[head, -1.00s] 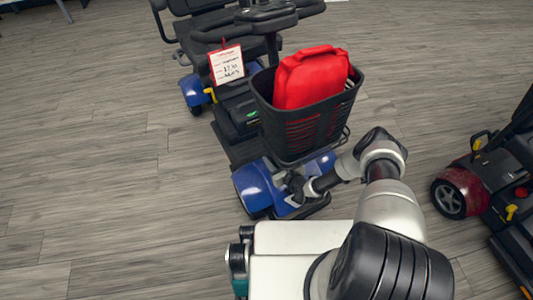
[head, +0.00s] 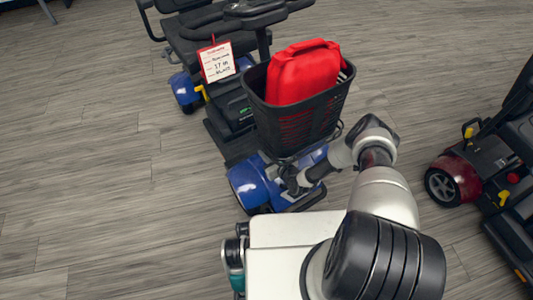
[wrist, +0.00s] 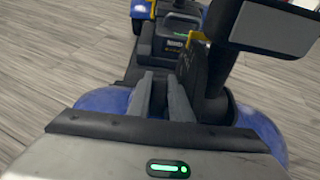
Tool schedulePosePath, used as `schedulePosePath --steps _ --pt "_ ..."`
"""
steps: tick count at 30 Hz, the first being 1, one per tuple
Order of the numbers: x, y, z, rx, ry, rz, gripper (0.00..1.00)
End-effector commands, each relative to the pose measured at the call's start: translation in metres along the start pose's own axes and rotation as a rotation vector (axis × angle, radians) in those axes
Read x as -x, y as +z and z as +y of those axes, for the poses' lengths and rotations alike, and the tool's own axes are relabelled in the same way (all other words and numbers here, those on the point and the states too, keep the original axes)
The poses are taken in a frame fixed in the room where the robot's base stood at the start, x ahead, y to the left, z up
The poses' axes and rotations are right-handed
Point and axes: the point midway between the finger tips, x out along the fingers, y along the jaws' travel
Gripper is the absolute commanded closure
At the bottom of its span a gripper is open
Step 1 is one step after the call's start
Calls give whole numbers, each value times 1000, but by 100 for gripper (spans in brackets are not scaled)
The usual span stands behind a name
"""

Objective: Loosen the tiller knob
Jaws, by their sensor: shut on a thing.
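The blue scooter (head: 252,185) stands ahead of me with its black tiller (head: 264,42) upright behind the front basket. In the wrist view the dark lower tiller post (wrist: 212,72) rises just right of my fingers. My gripper (head: 291,180) is low at the scooter's front, beneath the basket and by the foot of the tiller. In the wrist view its two grey fingers (wrist: 161,97) point at the scooter with a narrow dark gap between them. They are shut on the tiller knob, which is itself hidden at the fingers.
A paper tag (head: 218,63) hangs from the tiller. A dark red scooter (head: 455,180) stands to the right. Grey floor (head: 90,160) is open on the left.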

Motion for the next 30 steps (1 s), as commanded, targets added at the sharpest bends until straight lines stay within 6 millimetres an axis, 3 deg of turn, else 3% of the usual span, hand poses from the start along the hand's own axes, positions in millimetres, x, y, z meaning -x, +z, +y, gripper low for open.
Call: schedulePosePath --steps 12,13,16,30 --pt "-2 1 0 -1 2 80 100" --pt "-2 1 0 -1 2 80 80" --pt "-2 1 0 -1 2 80 63" --pt "-2 5 2 -1 3 79 62"
